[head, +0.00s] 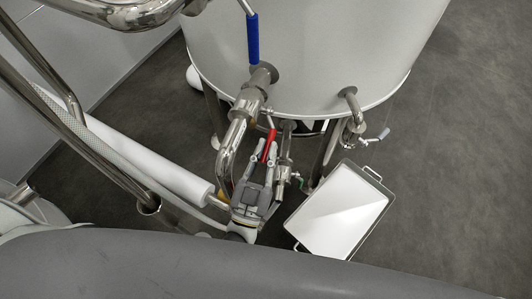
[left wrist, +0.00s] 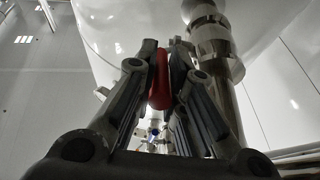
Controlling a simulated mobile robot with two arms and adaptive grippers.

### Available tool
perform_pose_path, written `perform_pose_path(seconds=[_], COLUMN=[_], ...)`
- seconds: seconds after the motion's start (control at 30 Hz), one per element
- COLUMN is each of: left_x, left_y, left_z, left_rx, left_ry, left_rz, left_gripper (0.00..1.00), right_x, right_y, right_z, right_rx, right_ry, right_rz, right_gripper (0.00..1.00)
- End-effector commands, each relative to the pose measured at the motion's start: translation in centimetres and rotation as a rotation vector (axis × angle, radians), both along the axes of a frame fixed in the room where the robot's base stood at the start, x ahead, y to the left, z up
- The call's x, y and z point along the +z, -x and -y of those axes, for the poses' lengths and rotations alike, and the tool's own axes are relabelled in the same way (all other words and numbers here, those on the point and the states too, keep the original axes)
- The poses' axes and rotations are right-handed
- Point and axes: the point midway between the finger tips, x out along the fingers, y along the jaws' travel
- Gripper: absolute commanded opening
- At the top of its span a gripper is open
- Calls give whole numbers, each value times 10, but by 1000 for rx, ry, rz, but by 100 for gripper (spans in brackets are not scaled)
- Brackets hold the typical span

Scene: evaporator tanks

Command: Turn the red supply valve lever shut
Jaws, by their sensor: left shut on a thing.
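The red supply valve lever (head: 268,147) sits below the large pale tank, near the steel pipework. My left gripper (head: 262,160) reaches up to it from below. In the left wrist view the red lever (left wrist: 158,80) stands between the two fingers of my left gripper (left wrist: 160,75), which is shut on it. The lever's base and pivot are partly hidden by the fingers. My right gripper is not in view.
A blue-handled lever (head: 252,38) hangs on the tank (head: 320,60) above. Steel pipe (head: 230,150) runs close on the left of my gripper. A white tray (head: 340,212) with handles is at the right. Open dark floor (head: 460,190) lies beyond it.

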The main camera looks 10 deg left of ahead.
Motion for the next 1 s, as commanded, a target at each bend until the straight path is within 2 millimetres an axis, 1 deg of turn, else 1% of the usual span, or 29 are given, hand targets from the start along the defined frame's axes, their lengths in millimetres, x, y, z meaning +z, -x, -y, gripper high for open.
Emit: perform_pose_path(seconds=[0.27,0.3,0.4,0.43,0.53,0.57,0.67,1.0], left_x=[0,0,0,0,-2,-3,-8,-34], left_y=[0,0,0,0,3,5,17,82], left_z=[0,0,0,0,0,-1,-2,-11], left_rx=[-1,-1,-1,-1,-1,-2,-1,-3], left_ry=[0,0,-1,-1,-2,-1,-2,-2], left_rz=[-1,-1,-2,-2,-3,-4,-6,-7], left_gripper=[0,17,30,31,32,36,36,36], right_x=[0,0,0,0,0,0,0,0], right_y=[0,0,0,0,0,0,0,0], right_z=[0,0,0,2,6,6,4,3], right_rx=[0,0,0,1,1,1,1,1], right_ry=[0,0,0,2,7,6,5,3], right_rz=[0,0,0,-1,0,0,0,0], right_gripper=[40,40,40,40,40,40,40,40])
